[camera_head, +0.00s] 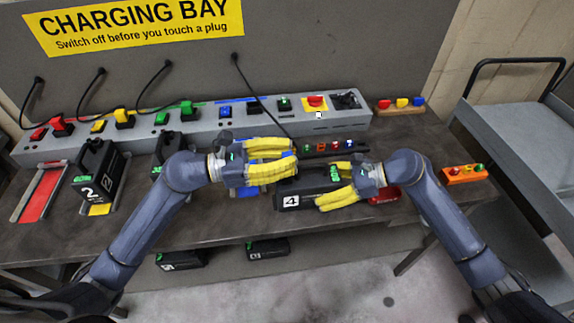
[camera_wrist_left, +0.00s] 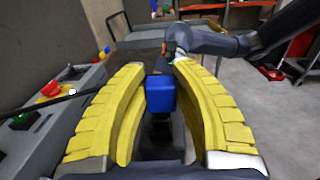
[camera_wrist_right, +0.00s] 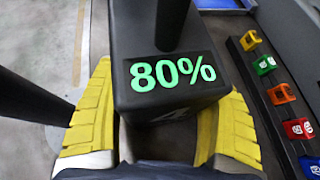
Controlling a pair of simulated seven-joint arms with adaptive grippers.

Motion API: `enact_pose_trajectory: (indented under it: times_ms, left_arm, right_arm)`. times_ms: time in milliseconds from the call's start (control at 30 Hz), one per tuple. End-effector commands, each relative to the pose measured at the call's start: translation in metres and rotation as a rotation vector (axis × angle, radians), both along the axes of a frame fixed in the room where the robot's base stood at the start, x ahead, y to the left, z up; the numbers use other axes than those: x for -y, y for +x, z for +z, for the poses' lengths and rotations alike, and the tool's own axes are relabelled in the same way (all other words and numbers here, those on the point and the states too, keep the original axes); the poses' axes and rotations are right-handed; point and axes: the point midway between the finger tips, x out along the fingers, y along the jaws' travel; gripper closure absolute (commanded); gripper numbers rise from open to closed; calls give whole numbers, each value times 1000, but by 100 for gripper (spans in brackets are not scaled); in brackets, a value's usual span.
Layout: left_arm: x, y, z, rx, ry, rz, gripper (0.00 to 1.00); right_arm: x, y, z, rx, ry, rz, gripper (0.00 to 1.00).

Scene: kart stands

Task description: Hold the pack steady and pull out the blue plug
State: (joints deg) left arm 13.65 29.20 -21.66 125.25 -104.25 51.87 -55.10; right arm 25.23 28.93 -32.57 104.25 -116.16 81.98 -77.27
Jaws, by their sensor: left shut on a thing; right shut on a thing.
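A dark pack marked 4 (camera_head: 291,202) lies on the bench in the middle of the head view. Its green 80% display (camera_wrist_right: 172,73) shows in the right wrist view. My right gripper (camera_head: 328,186) is shut on this pack from the right, with a yellow finger on either side. The blue plug (camera_wrist_left: 160,93) is between the yellow fingers of my left gripper (camera_head: 296,157) in the left wrist view. In the head view the left fingers hide the plug. A black cable (camera_head: 262,105) runs from the wall down behind these fingers.
A grey charger strip (camera_head: 355,121) with coloured plugs and switches runs along the back. Pack 2 (camera_head: 97,165) and another pack stand left. A row of coloured tags lies behind pack 4. An orange holder (camera_head: 464,174) stands at the right, with a grey cart (camera_head: 520,118) beyond.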

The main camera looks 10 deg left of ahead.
Motion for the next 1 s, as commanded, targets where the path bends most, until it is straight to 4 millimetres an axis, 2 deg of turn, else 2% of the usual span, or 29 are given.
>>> enact_pose_trajectory:
  times_ms: [33,200,400,833,867,1000]
  left_arm:
    - [0,0,10,6,1,-1,100]
    - [0,0,36,5,1,0,100]
    - [0,0,55,3,1,0,100]
    - [0,0,61,0,0,1,100]
    - [0,0,61,0,0,1,100]
    - [0,0,61,0,0,1,100]
  right_arm:
    - [0,0,0,1,0,0,43]
    - [0,0,0,1,0,0,43]
    - [0,0,0,1,0,0,43]
    - [0,0,0,1,0,0,43]
    - [0,0,0,1,-1,0,23]
    - [0,0,0,0,0,0,6]
